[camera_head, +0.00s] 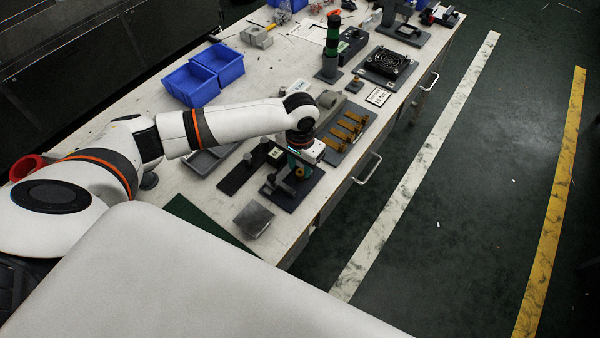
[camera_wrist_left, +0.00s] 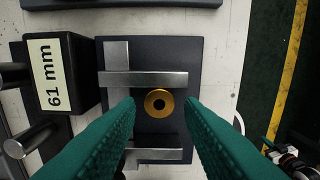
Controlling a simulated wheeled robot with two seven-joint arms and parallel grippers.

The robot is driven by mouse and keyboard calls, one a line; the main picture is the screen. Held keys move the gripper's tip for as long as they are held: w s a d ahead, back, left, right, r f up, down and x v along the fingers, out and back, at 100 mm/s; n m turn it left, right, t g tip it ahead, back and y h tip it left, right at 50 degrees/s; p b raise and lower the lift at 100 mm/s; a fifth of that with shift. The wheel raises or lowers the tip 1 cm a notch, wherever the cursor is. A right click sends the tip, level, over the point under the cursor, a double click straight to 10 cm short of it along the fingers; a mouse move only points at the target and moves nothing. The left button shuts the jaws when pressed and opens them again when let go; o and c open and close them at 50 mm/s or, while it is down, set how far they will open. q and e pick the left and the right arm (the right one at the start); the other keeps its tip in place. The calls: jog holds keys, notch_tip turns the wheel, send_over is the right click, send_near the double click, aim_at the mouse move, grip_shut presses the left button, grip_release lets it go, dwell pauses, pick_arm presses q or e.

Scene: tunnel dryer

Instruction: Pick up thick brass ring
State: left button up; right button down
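The thick brass ring (camera_wrist_left: 159,103) lies flat on a dark fixture plate (camera_wrist_left: 185,55) in the left wrist view, with its dark centre hole facing up. Silver bars cross the plate above and below the ring. My left gripper (camera_wrist_left: 160,106) is open, its two green fingers on either side of the ring and apart from it. In the head view my left gripper (camera_head: 298,166) points down over the dark plate (camera_head: 283,198) near the table's front edge. The ring is too small and covered to make out clearly there. My right gripper is in neither view.
A dark block labelled "61 mm" (camera_wrist_left: 62,73) stands left of the plate. A dark rack with brass-coloured pieces (camera_head: 350,128) lies beyond my gripper. A metal block (camera_head: 254,218) sits nearer me. Blue bins (camera_head: 192,84) stand farther back on the table.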

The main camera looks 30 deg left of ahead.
pick_arm(q)
jog(key=shift+w+f, duration=0.1)
jog(key=shift+f, duration=1.2)
grip_shut()
jog(key=shift+r, duration=0.1)
